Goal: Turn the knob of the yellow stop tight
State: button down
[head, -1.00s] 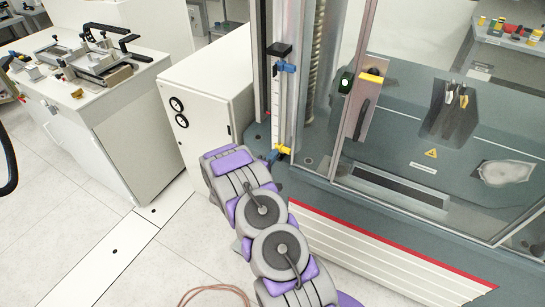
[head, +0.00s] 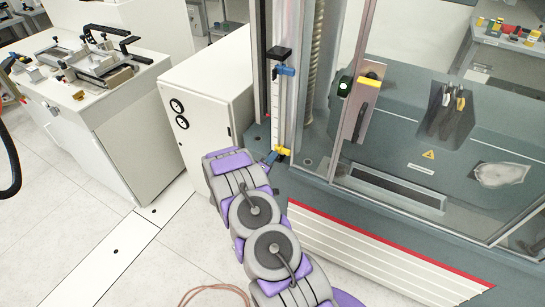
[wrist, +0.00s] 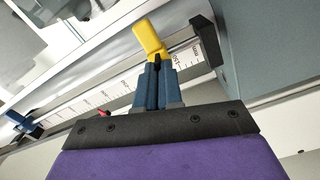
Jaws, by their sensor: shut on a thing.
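The yellow stop (head: 282,151) sits low on the upright scale rail at the front of the machine. In the wrist view the yellow stop (wrist: 148,38) shows just beyond my gripper (wrist: 158,68), whose blue-grey fingers are close together. The fingers are shut on the knob of the yellow stop, which they mostly hide. In the head view my gripper (head: 270,158) reaches the stop from the lower left. The turn angle of the knob cannot be seen.
A blue stop (head: 285,70) sits higher on the white scale rail (head: 282,112). A white cabinet (head: 205,100) stands close on the left. A glazed guard door with a yellow-marked handle (head: 369,81) is on the right. The floor at the left is clear.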

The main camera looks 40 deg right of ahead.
jog(key=shift+w+a+m+b, duration=0.15)
jog(key=shift+m+b, duration=0.4)
jog(key=shift+m, duration=3.05)
jog(key=shift+w+a+m+b, duration=0.1)
jog(key=shift+m+b, duration=0.4)
jog(key=shift+m, duration=3.1)
jog(key=shift+r, duration=0.1)
jog(key=c, duration=1.3)
grip_release()
jog(key=shift+a, duration=0.2)
jog(key=shift+s+d, duration=0.1)
jog(key=shift+s, duration=0.05)
jog(key=p+v, duration=0.1)
jog(key=v, duration=1.6)
jog(key=shift+s+a, duration=0.1)
jog(key=shift+a, duration=0.15)
